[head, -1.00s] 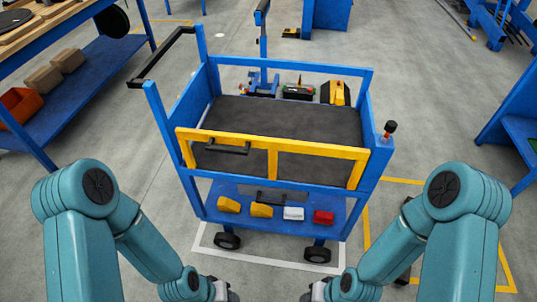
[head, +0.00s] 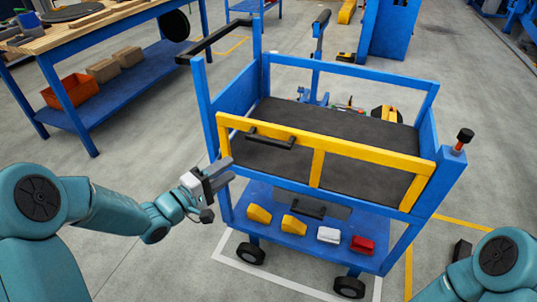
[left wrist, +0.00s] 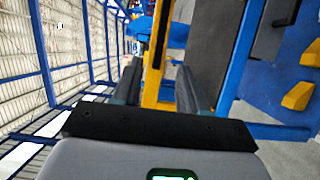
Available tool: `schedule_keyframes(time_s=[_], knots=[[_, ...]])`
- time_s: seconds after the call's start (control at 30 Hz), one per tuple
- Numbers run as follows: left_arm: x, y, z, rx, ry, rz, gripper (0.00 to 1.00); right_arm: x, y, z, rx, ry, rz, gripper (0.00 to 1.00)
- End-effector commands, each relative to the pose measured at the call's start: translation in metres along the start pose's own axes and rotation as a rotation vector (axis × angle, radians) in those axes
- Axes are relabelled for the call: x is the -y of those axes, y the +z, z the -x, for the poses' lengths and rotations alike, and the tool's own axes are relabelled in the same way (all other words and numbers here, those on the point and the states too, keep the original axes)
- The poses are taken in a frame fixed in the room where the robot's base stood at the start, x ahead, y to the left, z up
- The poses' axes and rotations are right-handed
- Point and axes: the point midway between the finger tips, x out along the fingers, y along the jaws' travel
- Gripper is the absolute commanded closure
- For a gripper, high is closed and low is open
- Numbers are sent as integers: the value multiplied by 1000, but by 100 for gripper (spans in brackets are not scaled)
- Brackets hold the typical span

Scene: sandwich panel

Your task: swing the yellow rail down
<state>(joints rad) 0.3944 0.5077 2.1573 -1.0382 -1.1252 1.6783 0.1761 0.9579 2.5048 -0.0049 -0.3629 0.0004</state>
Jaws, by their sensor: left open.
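The yellow rail (head: 318,149) stands raised along the near side of the blue cart (head: 312,194), with a black handle (head: 270,136) on its top bar toward the left. My left gripper (head: 222,174) is open and empty, just left of and below the rail's left end, near the cart's left front post. In the left wrist view the rail (left wrist: 157,60) runs up between the two fingers (left wrist: 160,88); contact cannot be told.
The cart's lower shelf (head: 268,238) holds yellow wedges (head: 259,214), a white block (head: 329,235) and a red block (head: 363,245). A workbench (head: 85,95) is at the left; floor between is clear.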

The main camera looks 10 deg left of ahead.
Motion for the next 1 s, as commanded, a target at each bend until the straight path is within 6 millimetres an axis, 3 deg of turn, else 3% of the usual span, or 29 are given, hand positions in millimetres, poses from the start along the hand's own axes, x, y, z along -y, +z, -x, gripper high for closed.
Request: schedule_keyframes(time_s=[0.17,0.5,0.7,1.0], knots=[[1,0,-21,1,0,0,57,0,0,-1,-1,0,0,57],[2,1,-102,1,-2,1,57,-2,0,-6,-1,0,0,57],[2,1,-141,-1,-2,2,57,-3,0,-8,-1,0,0,57],[2,0,-162,-3,-4,3,57,-3,0,-8,0,0,0,57]])
